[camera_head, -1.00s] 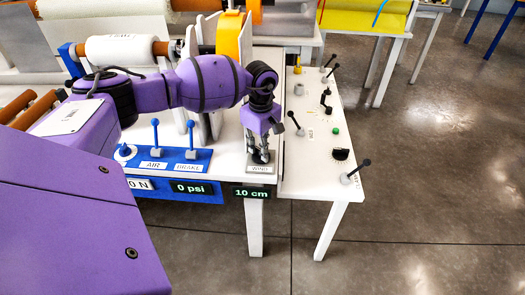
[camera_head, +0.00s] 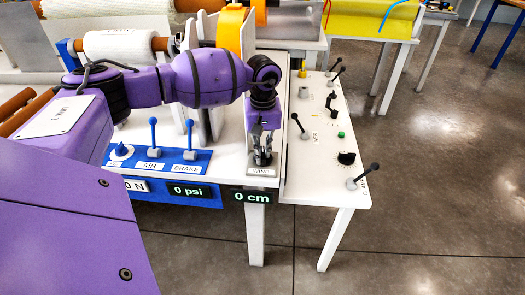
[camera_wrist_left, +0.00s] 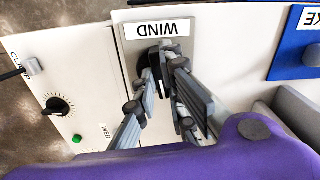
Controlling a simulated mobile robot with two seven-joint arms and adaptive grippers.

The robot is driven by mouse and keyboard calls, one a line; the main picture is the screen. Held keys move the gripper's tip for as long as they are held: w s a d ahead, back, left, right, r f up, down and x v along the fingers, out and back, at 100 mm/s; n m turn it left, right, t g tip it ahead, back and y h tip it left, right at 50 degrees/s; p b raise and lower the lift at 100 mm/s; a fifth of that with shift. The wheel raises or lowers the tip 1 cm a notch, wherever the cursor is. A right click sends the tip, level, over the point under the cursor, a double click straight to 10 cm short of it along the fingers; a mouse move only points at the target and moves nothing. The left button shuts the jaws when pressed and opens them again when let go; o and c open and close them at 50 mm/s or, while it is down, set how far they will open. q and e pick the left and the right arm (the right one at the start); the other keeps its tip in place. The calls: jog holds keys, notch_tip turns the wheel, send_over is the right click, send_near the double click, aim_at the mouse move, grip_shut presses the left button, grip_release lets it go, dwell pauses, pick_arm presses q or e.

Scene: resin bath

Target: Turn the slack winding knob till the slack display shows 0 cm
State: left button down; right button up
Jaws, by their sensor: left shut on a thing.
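The slack winding knob is a dark knob (camera_wrist_left: 150,60) on a grey plate marked WIND (camera_head: 262,171). It is mostly hidden by my fingers in the head view. My left gripper (camera_head: 262,157) points down at the plate and is shut on the knob; the wrist view shows its fingers (camera_wrist_left: 168,98) around the knob. The slack display (camera_head: 251,197) on the table's front edge reads 0 cm in green. My right gripper is not in view.
Left of the plate is a blue panel (camera_head: 215,157) with blue AIR and BRAKE levers and a 0 psi display (camera_head: 191,191). A white side table (camera_head: 310,180) with several black-knobbed levers and a green button stands to the right.

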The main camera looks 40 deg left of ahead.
aim_at(263, 152)
pick_arm(q)
jog(key=shift+m, duration=0.3)
jog(key=c, duration=1.8)
grip_release()
jog(key=shift+r, duration=0.1)
notch_tip(263, 152, up, 12)
